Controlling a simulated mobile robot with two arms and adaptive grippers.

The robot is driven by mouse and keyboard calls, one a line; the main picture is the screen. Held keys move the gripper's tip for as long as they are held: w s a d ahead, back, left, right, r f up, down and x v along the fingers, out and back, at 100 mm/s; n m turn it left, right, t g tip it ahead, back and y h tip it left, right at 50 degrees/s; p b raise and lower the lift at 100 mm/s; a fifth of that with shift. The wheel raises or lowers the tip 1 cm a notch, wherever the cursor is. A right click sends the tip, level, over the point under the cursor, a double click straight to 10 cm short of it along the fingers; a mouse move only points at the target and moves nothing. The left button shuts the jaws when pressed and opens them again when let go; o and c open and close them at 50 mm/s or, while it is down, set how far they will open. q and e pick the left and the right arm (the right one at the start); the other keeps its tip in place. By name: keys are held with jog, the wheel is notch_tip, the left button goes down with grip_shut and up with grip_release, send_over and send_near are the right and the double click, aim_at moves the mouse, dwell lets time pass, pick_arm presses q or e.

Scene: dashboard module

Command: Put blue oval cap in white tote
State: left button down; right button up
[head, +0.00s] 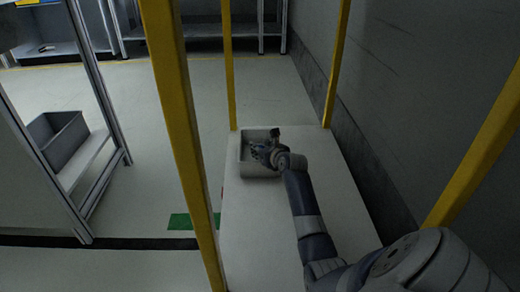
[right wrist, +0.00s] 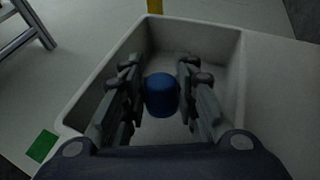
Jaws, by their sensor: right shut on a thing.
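The blue oval cap (right wrist: 161,96) is between the two fingers of my right gripper (right wrist: 160,85) in the right wrist view. The gripper is shut on it. The white tote (right wrist: 241,80) lies beneath, and the cap shows against its inside. In the head view my right gripper (head: 259,150) is over the white tote (head: 258,171), at the far end of the white table. The cap cannot be made out there. How high the cap is above the tote floor is hard to tell. My left gripper is not in view.
The white table (head: 250,235) is bare in front of the tote. Yellow posts (head: 180,120) stand around it, and a dark wall (head: 400,90) is at the right. A grey bin (head: 58,140) sits on a rack at the left.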

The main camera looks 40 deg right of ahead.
jog(key=shift+f, duration=0.4)
